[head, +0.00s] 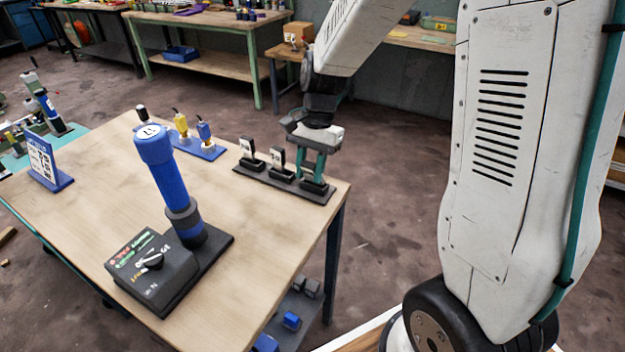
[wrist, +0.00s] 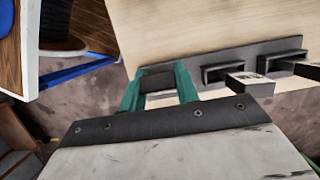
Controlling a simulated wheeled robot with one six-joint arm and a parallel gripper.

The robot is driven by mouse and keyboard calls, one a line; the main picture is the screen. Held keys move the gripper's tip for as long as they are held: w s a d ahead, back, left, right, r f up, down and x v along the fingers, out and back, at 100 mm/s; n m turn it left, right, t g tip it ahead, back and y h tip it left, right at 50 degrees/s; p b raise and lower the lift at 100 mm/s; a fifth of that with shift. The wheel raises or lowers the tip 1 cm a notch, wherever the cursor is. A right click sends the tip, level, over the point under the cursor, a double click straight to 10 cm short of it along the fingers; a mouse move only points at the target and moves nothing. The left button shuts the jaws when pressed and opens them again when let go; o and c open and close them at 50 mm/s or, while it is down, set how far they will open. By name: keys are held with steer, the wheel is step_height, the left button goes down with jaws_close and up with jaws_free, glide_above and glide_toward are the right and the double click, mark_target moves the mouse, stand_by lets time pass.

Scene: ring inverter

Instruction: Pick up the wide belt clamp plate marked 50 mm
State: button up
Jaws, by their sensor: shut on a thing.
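A dark rack (head: 262,178) stands at the table's right corner and holds several belt clamp plates in a row. The left plate (head: 248,149) and the middle plate (head: 277,157) stand upright with white labels too small to read. My gripper (head: 315,172) is over the rightmost place, its green fingers pointing down and shut on the plate there. In the wrist view, a dark piece (wrist: 157,82) shows between the fingers. The held plate's marking is hidden, so I cannot tell its width. The two other plates stand to the right there, one with part of its label visible (wrist: 248,82).
A blue cylindrical tool (head: 165,175) stands on a dark base with a control box (head: 152,268). A blue tray (head: 205,150) with small bottles is left of the rack. A blue-framed sign (head: 45,163) stands at the far left. The table's front middle (head: 275,235) is clear.

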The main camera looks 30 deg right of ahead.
steer(key=shift+r, duration=2.6)
